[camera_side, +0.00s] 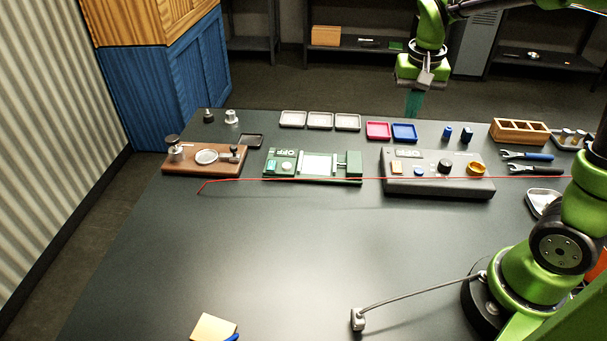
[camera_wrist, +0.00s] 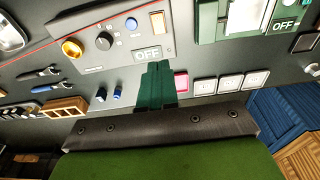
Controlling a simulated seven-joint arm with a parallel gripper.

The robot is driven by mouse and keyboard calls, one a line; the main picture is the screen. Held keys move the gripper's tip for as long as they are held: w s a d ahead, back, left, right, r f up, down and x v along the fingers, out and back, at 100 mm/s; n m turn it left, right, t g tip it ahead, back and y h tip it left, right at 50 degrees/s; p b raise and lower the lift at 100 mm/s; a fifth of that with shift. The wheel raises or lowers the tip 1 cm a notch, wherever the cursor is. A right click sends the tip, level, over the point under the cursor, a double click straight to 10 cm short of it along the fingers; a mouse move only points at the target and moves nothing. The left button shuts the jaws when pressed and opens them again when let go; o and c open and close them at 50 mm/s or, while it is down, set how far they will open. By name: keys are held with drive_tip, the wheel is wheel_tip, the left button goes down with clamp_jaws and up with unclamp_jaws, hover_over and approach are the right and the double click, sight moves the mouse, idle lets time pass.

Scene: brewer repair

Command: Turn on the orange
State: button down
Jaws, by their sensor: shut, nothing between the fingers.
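The grey control panel (camera_side: 437,186) lies on the table, right of centre. In the wrist view the rectangular switch (camera_wrist: 157,22) and the orange round part (camera_wrist: 72,47) both show, and the panel's display (camera_wrist: 148,54) reads OFF. My gripper (camera_side: 414,115) is above the table's far edge, behind the panel and apart from it. Its green fingers (camera_wrist: 157,66) are shut and empty.
A green device (camera_side: 312,182) with its own OFF display (camera_wrist: 284,26) sits left of the panel. Trays, including a blue one (camera_side: 404,132), line the back. A thin red line crosses the side view over the panel. The table front is mostly clear.

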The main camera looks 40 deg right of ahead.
sight(397, 162)
drive_tip(key=f, duration=0.9)
drive_tip(key=w+d+f, duration=0.1)
drive_tip(key=f, duration=0.4)
drive_tip(key=shift+d, duration=0.1)
drive_tip(key=shift+w, duration=0.1)
drive_tip(key=shift+f, duration=0.2)
drive_tip(key=shift+s+a+r, duration=0.3)
drive_tip(key=shift+s+a, duration=0.25)
wheel_tip(397, 162, up, 14)
drive_tip(key=w+d, duration=0.1)
idle(0.4)
drive_tip(key=shift+w+d, duration=0.15)
